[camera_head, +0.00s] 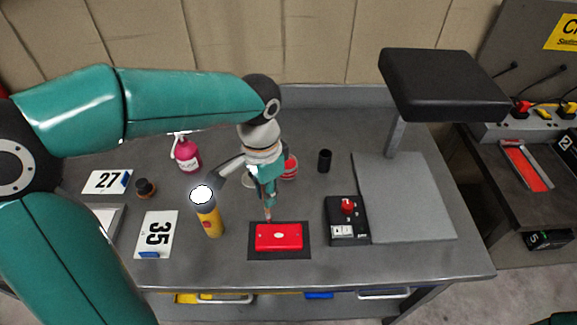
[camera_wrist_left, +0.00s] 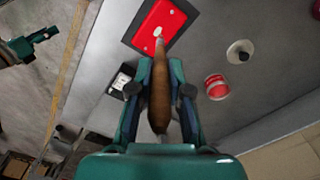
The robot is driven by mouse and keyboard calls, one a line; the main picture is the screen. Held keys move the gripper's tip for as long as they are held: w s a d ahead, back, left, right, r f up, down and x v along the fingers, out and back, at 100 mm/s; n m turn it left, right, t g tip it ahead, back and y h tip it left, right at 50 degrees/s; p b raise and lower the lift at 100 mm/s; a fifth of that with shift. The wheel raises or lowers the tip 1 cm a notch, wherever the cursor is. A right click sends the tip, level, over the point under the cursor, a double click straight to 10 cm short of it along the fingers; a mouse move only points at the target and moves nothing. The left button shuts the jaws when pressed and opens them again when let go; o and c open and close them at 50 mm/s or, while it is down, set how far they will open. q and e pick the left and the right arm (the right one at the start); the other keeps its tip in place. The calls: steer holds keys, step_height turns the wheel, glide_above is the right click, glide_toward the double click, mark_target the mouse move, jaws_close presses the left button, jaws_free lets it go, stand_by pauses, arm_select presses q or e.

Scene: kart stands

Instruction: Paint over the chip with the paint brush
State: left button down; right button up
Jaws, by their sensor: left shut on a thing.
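The red panel (camera_head: 264,243) lies on a dark mat (camera_head: 254,254) near the front of the grey table. Its pale chip (camera_head: 279,235) also shows in the left wrist view (camera_wrist_left: 157,31). My left gripper (camera_head: 267,188) is shut on the paint brush, whose brown handle (camera_wrist_left: 159,90) runs between the fingers. The brush points down, with its tip over the panel's back edge in the head view. In the wrist view the tip appears close to the chip; contact cannot be told. My right gripper (camera_wrist_left: 45,35) shows small at the wrist view's upper left, its jaw state unclear.
A yellow torch (camera_head: 211,222) with a bright head stands left of the panel. A black box with a red knob (camera_head: 347,222) sits to its right. A red-and-white tin (camera_head: 290,168), a black cup (camera_head: 325,160) and a pink bottle (camera_head: 187,155) stand behind.

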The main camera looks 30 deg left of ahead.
arm_select(q)
steer(key=shift+w+f+b, duration=0.2)
steer(key=shift+f+b, duration=0.3)
steer(key=shift+f, duration=0.05)
steer(key=shift+w+f+b, duration=0.2)
steer(key=shift+f+b, duration=0.3)
steer(key=shift+f, duration=0.05)
steer(key=shift+f+b, duration=1.5)
steer(key=shift+f, duration=0.4)
arm_select(e)
steer(key=shift+w+a+f, duration=0.1)
steer(key=shift+w+f, duration=0.05)
steer(key=shift+f, duration=0.7)
steer(key=shift+w+f, duration=0.2)
steer(key=shift+f, duration=0.6)
steer(key=shift+w+a+f, duration=0.1)
steer(key=shift+w+f, duration=0.05)
steer(key=shift+f, duration=0.7)
arm_select(q)
steer(key=c, duration=1.8)
jaws_free()
jaws_close()
steer(key=shift+w, duration=0.1)
steer(key=shift+f+b, duration=0.8)
steer(key=shift+f, duration=0.15)
arm_select(e)
steer(key=shift+d+f, duration=0.1)
steer(key=shift+f, duration=0.7)
